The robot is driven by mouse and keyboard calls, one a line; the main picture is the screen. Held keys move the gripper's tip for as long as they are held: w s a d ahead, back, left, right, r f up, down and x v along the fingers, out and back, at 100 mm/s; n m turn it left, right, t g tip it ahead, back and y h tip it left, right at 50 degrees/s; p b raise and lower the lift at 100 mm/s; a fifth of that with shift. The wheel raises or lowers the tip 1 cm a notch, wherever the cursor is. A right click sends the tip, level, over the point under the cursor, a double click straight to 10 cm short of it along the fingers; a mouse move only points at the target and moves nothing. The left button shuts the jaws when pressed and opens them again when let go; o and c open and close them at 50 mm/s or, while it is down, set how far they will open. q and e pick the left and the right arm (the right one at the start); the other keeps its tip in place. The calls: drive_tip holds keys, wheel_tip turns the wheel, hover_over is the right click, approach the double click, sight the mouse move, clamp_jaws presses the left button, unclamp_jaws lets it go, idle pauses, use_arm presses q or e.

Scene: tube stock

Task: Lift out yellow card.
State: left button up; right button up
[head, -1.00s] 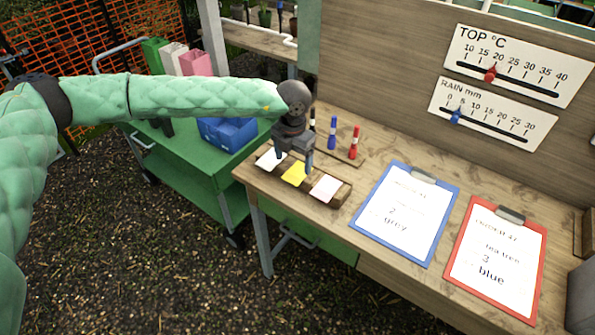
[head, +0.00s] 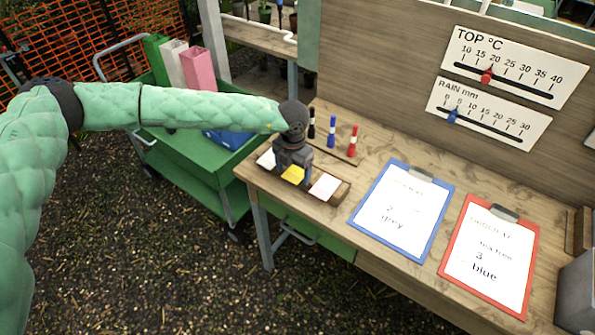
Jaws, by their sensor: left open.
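The yellow card (head: 293,174) stands in a wooden holder (head: 338,193) on the bench, between a white card (head: 267,159) on its left and a pale card (head: 324,187) on its right. My left gripper (head: 291,168) points down right at the yellow card, with its fingers low around or just behind the card's top. The fingers are open; I cannot tell whether they touch the card. The gripper hides the back of the holder there. My right gripper is not in view.
Black, blue (head: 332,131) and red (head: 353,141) markers stand behind the holder. A blue clipboard (head: 353,221) and a red clipboard (head: 444,268) lie to the right. A green cart (head: 195,165) with a blue box (head: 222,137) stands left of the bench.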

use_arm(q)
drive_tip(key=shift+c, duration=0.2)
drive_tip(key=c, duration=1)
